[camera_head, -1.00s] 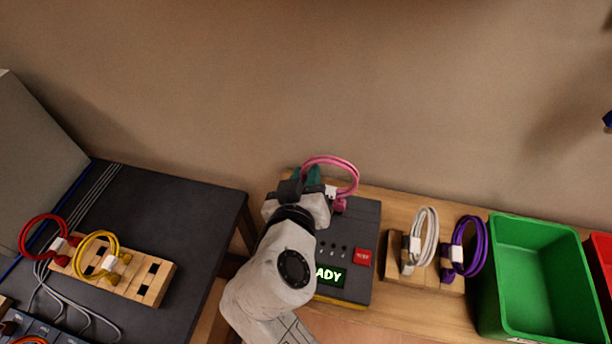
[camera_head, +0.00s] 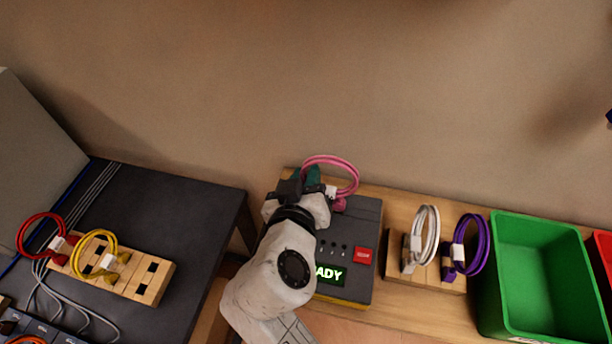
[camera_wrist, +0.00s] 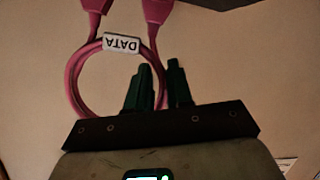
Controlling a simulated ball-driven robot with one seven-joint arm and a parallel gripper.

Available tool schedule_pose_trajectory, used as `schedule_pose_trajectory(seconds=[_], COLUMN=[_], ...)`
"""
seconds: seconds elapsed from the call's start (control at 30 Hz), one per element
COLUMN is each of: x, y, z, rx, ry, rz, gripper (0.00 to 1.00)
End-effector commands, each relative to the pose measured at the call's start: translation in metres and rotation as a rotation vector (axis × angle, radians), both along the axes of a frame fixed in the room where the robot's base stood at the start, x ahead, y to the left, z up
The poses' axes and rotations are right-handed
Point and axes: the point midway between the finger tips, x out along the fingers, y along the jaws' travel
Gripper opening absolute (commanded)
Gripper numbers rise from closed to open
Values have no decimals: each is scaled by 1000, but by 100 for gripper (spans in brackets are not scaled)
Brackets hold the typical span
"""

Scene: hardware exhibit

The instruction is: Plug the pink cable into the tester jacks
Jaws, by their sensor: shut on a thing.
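The pink cable (camera_head: 341,159) is a coiled loop at the back of the tester in the head view. In the wrist view the pink cable (camera_wrist: 74,85) carries a white tag reading DATA, and two pink plugs show at the top edge. My gripper (camera_head: 307,179) has teal fingers and is shut on the cable; in the wrist view the gripper (camera_wrist: 158,75) covers part of the loop. The tester (camera_head: 366,217) is a dark grey box with a lit display and a red button. My arm hides its left part. I cannot tell whether the plugs sit in its jacks.
A wooden block with white (camera_head: 430,222) and purple (camera_head: 484,240) cables stands right of the tester, then a green bin (camera_head: 545,325) and a red bin (camera_head: 601,246). A dark table (camera_head: 180,205) at left holds a wooden rack (camera_head: 150,286) with red and yellow cables.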

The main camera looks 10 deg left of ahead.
Motion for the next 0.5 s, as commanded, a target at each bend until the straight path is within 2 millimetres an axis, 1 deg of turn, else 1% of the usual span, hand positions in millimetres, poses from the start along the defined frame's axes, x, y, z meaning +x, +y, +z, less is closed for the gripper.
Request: schedule_pose_trajectory(seconds=[0.5], x=[0], y=[0], z=[-5], rx=[0], ry=[-1], rz=[0], gripper=[0])
